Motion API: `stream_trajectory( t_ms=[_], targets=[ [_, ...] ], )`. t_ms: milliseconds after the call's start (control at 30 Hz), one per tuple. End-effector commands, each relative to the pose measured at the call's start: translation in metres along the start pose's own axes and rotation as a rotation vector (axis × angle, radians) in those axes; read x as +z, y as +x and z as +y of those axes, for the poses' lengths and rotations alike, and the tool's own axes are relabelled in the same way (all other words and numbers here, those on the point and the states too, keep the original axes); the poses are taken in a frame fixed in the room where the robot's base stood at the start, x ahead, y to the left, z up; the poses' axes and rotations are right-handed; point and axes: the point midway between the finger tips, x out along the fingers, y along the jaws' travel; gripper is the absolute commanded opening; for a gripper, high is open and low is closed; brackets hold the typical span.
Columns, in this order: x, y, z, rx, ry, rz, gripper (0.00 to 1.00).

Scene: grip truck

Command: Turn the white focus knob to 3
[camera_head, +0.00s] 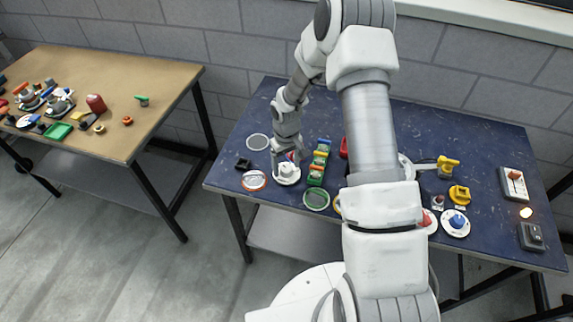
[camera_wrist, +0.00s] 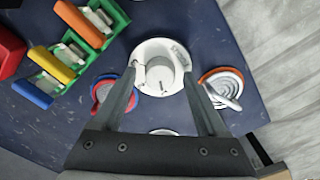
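The white focus knob (camera_wrist: 160,74) stands on a round white dial plate (camera_wrist: 148,48) in the middle of the wrist view. In the head view the white dial (camera_head: 287,175) is on the blue table, below my gripper (camera_head: 288,158). In the wrist view my gripper (camera_wrist: 160,76) is open, with one finger on each side of the knob. Gaps show between the fingers and the knob; I cannot tell how far the tips are above the plate. The numbers on the dial are too small to read.
A row of coloured clips in green holders (camera_head: 319,163) stands right of the dial. A red-rimmed disc (camera_head: 254,180) and a green-rimmed disc (camera_head: 316,199) lie close by. A red and blue part (camera_wrist: 104,92) is near one finger. More knobs and switches are at the right.

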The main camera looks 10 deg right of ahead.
Motion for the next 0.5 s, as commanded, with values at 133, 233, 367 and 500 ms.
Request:
stream_trajectory(
  t_ms=[133,233,367,500],
  targets=[
    [0.0001,-0.0002,0.0001,0.000,0.000,0.000,0.50],
    [0.0001,-0.0003,0.0001,0.000,0.000,0.000,0.32],
    [0.0001,-0.0003,0.0001,0.000,0.000,0.000,0.09],
    [0.0001,-0.0004,0.0001,0.000,0.000,0.000,0.00]
  ],
)
